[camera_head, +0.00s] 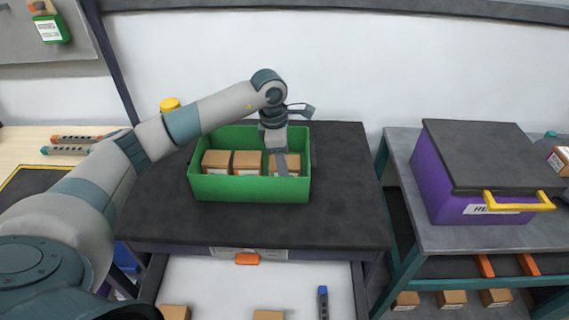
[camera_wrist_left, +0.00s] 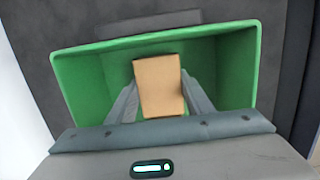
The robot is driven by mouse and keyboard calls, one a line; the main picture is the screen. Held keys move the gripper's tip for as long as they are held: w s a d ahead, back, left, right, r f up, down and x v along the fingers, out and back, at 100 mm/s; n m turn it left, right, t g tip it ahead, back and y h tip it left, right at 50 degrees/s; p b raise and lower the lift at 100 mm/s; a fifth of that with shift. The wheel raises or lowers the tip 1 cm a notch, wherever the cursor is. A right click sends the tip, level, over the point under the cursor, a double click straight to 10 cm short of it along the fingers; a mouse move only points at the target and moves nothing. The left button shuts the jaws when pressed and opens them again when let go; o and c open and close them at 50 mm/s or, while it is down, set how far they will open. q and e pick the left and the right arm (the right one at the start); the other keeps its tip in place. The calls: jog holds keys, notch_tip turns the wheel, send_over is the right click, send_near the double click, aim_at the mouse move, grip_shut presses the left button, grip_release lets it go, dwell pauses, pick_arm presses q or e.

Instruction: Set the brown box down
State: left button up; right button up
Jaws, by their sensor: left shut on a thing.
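My left gripper (camera_head: 281,164) reaches down into the green bin (camera_head: 250,189) on the dark table. It is shut on a brown box (camera_head: 291,167) near the bin's right end. In the left wrist view the brown box (camera_wrist_left: 158,86) sits between the two fingers, with the green bin (camera_wrist_left: 85,95) around it. Two more brown boxes (camera_head: 216,162) (camera_head: 247,162) stand side by side in the left and middle of the bin. Whether the held box touches the bin floor cannot be told. My right gripper is not in view.
The dark table top (camera_head: 345,190) is clear around the bin. A purple crate (camera_head: 436,185) with a dark lid and yellow handle stands on the right-hand table. Below the front edge, an open drawer (camera_head: 220,290) holds boxes and a blue item (camera_head: 323,303).

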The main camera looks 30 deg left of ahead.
pick_arm(q)
jog(key=o, duration=1.1)
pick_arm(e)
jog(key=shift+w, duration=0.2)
pick_arm(q)
jog(key=shift+r, duration=0.1)
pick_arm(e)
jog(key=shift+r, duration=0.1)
